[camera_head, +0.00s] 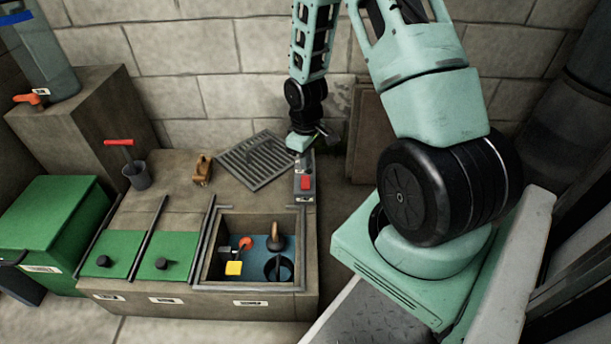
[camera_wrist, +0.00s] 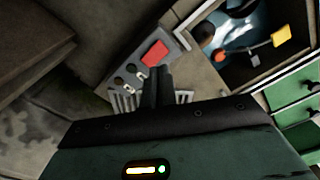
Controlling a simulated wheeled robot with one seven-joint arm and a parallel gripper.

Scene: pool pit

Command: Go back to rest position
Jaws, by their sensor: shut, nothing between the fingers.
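My gripper (camera_wrist: 157,88) is shut with nothing in it. In the wrist view its dark fingers point at a grey switch box (camera_wrist: 142,75) with a red button (camera_wrist: 154,54). In the head view my gripper (camera_head: 318,134) is above the back right corner of the low stone bench (camera_head: 180,215), close to the switch box (camera_head: 304,186) and its red button (camera_head: 306,182). I cannot tell whether the fingertips touch the box. My arm comes down from the top of the head view.
An open pit (camera_head: 212,262) in the bench holds a yellow block (camera_head: 234,268) and an orange-red part (camera_head: 246,243). Green lids (camera_head: 168,252) lie left of it. A grate (camera_head: 258,160) lies behind. A red-handled tool stands in a cup (camera_head: 137,176). A stone wall (camera_head: 185,45) closes the back.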

